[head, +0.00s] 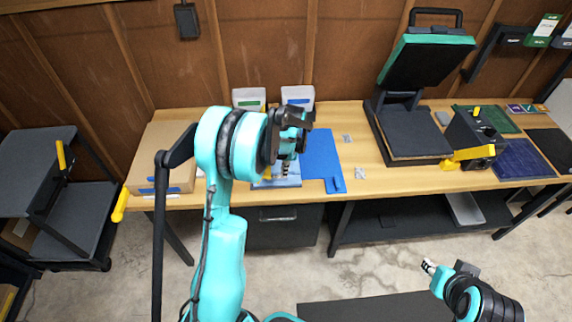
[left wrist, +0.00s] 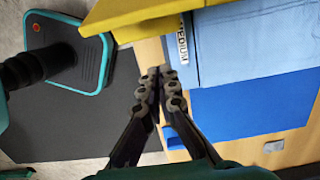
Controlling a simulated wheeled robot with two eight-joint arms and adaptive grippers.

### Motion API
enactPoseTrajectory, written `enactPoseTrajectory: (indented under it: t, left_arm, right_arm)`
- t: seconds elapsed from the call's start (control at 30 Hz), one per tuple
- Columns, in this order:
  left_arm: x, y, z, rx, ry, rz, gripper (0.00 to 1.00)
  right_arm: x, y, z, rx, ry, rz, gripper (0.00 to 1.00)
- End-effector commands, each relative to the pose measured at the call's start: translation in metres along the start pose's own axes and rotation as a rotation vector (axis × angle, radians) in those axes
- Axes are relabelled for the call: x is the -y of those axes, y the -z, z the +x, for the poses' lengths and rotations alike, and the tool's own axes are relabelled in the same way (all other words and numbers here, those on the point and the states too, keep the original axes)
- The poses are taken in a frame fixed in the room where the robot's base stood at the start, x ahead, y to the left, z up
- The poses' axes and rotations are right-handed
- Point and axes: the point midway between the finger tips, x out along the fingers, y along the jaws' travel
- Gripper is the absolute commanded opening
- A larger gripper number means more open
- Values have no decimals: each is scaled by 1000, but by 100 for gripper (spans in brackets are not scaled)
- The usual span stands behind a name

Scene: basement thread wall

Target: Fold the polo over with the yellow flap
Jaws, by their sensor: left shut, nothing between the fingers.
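The polo is light blue folded cloth with a "MEDIUM" strip along its edge; it fills the upper right of the left wrist view (left wrist: 250,45). In the head view it is mostly hidden behind my left gripper (head: 287,172). The yellow flap (left wrist: 150,14) crosses the top of the left wrist view beside the polo; only a sliver shows in the head view. The blue folding board (head: 320,152) lies on the table. My left gripper's fingers are together and empty at the table's front edge, near the flap and polo. My right gripper (head: 429,267) hangs low, away from the table.
Two white bins (head: 249,98) stand behind the board. A cardboard box (head: 165,158) is at the table's left. A heat press (head: 412,125) with its lid raised stands to the right, beside a black device (head: 470,135). Small clear packets (head: 361,173) lie between board and press.

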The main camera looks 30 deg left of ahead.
Motion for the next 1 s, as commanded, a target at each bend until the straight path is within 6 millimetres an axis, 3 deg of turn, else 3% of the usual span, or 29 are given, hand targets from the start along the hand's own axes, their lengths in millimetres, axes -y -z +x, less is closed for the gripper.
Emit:
enactPoseTrajectory:
  t: [0.1,0.3,1.0]
  left_arm:
    - [0,-20,-9,1,-1,-6,0]
    - [0,-32,-14,1,0,-4,0]
    - [-7,-30,-21,-54,-1,-3,0]
  right_arm:
    - [0,0,1,0,0,0,34]
    - [0,-1,2,0,0,0,34]
    - [0,0,1,0,0,0,34]
